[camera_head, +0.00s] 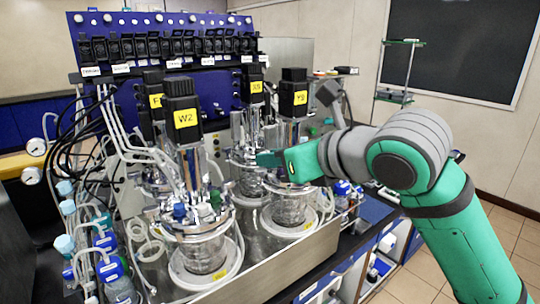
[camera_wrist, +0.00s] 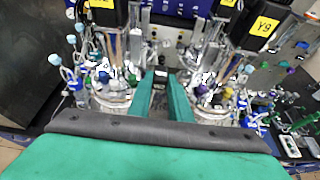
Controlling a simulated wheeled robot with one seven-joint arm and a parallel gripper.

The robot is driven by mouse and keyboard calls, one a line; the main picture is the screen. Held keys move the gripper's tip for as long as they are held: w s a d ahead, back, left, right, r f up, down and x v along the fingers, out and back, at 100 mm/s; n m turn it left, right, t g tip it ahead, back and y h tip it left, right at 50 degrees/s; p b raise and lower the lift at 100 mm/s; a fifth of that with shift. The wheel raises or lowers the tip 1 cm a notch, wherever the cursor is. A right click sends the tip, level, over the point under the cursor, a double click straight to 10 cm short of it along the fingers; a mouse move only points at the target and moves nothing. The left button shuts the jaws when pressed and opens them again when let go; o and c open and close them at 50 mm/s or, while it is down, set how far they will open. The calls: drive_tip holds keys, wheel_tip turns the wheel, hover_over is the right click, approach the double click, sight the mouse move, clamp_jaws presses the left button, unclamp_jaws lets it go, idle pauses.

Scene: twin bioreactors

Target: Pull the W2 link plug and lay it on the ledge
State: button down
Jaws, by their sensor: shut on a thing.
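The W2 reactor stands at the front left in the head view, with a black motor head (camera_head: 182,105) and a yellow W2 label. Its glass vessel (camera_head: 205,258) is below. My gripper (camera_head: 262,159) is to the right of W2, in the gap before the Y9 reactor (camera_head: 292,95). In the wrist view my gripper's two green fingers (camera_wrist: 160,80) are close together with a small dark piece, which I take as the link plug (camera_wrist: 159,94), between them. The fingers hide most of it. I cannot make out its socket or a clearly marked ledge.
Several reactors with tubing and caps crowd round my gripper. A steel tray wall (camera_head: 285,265) runs along the front. A blue panel with black modules (camera_head: 165,48) stands behind. Small bottles (camera_head: 343,190) stand to the right of Y9, and capped bottles (camera_head: 115,278) at the front left.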

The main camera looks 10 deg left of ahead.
drive_tip(key=shift+s+d, duration=0.9)
drive_tip(key=shift+d, duration=0.05)
